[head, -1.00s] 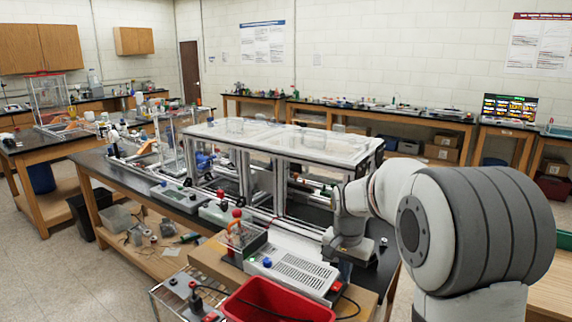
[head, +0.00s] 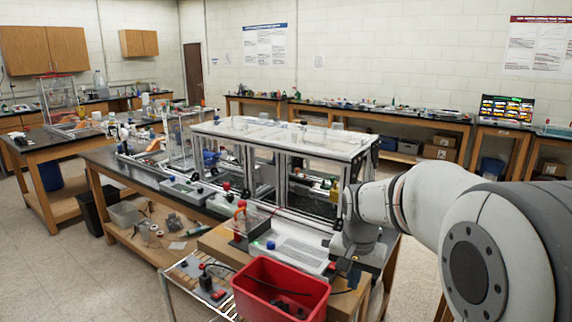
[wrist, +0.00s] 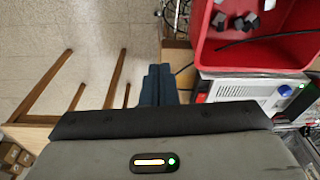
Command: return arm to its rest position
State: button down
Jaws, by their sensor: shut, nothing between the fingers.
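My gripper (wrist: 160,85) shows in the wrist view as dark blue fingers, shut together and holding nothing. The frame has silver posts and a pale clear top, and stands on the long dark bench. In the head view the fingertips are mostly hidden under the wrist.
A red bin (head: 280,289) with dark pieces inside stands at the front; it also shows in the wrist view (wrist: 222,45). A white vented box (head: 297,256) sits beside my wrist. Floor (head: 75,270) is open at the left. Benches line the far wall.

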jog(key=s+r+n+t, duration=0.1)
jog(key=s+n, duration=0.4)
jog(key=s, duration=1.5)
jog(key=shift+t, duration=0.4)
dwell(1.3)
